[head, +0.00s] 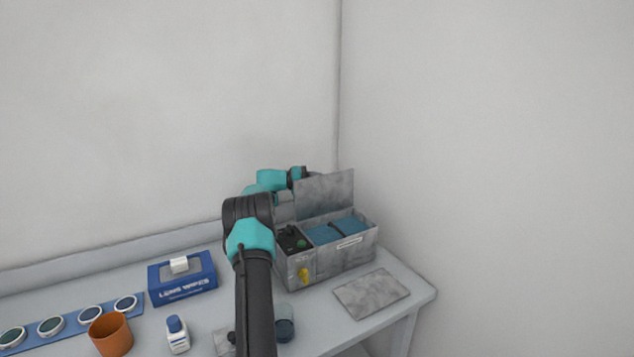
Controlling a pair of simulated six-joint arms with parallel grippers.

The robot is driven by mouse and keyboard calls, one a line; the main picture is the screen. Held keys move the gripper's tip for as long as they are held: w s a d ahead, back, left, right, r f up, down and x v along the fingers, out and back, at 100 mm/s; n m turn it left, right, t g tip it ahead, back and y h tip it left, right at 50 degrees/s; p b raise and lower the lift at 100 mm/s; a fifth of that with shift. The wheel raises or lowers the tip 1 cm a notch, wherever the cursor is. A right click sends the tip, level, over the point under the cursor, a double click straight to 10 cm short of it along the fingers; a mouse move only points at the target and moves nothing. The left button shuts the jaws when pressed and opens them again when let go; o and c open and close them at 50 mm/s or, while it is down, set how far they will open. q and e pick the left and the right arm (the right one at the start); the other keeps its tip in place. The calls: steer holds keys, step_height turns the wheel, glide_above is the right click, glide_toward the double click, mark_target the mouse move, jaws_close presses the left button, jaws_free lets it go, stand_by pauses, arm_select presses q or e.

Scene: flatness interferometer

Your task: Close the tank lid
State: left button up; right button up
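The tank (349,257) is a grey mottled box at the right end of the table, with blue inside its open top. Its lid (326,195) is a grey panel that stands raised, nearly upright, along the back edge. My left arm reaches up past the tank's left side. My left gripper (298,174) is small and dark at the upper left of the lid. I cannot tell whether it touches the lid, and its fingers are too small to read. My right gripper is not in view.
A compartment with dark parts (292,238) and a yellow piece (303,276) are at the tank's left end. A grey plate (371,293) lies in front. A blue wipes box (182,278), white bottle (177,335), orange cup (111,335) and blue lens strip (70,323) are left.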

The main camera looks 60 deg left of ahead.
arm_select(q)
steer(key=shift+c, duration=0.2)
jaws_close()
steer(key=shift+d, duration=0.1)
